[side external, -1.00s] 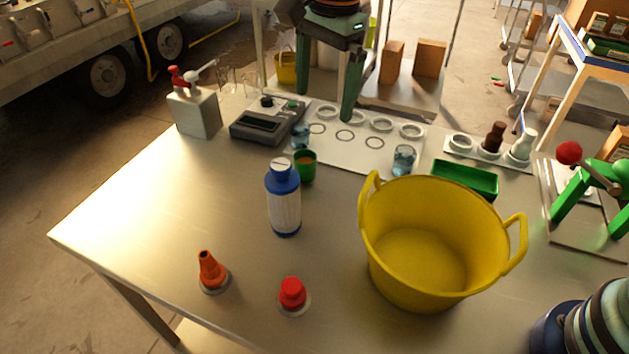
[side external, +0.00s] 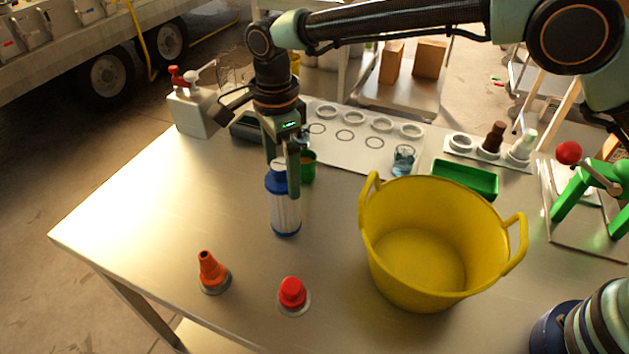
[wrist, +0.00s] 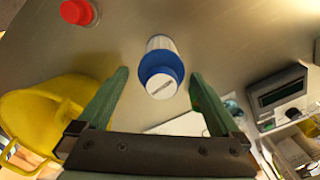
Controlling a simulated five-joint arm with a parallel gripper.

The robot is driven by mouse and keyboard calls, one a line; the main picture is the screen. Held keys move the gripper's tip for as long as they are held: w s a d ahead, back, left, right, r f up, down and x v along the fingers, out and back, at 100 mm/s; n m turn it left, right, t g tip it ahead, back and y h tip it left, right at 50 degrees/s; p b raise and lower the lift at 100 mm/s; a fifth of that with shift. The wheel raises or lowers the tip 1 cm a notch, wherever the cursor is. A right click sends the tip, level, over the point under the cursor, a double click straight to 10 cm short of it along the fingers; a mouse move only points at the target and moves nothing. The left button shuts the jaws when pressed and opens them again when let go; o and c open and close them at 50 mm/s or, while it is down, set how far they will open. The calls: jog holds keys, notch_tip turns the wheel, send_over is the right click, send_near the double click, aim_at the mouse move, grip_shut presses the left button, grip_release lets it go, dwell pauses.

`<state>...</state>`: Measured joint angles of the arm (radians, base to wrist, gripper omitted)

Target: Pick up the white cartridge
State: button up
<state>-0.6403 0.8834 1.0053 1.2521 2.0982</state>
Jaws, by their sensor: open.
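The white cartridge (side external: 286,216) with a blue cap and blue base stands upright on the metal table, left of the yellow tub. It also shows in the wrist view (wrist: 161,67), its slotted cap facing the camera, between and beyond the two green fingers. My gripper (side external: 283,190) is open and points down at the cartridge's top. In the side view a finger covers part of the cap. In the wrist view my gripper (wrist: 158,85) has clear space on both sides of the cartridge, and its fingers do not appear to touch it.
A green cup (side external: 309,165) stands close behind the cartridge. The yellow tub (side external: 420,250) is to the right. An orange cone (side external: 210,270) and a red knob (side external: 292,292) stand in front. A white dispenser (side external: 190,110) is at the back left.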

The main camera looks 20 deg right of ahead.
aim_at(283, 188)
notch_tip(283, 188, down, 5)
jog(key=shift+w+f, duration=0.1)
dwell(0.3)
jog(key=c, duration=1.5)
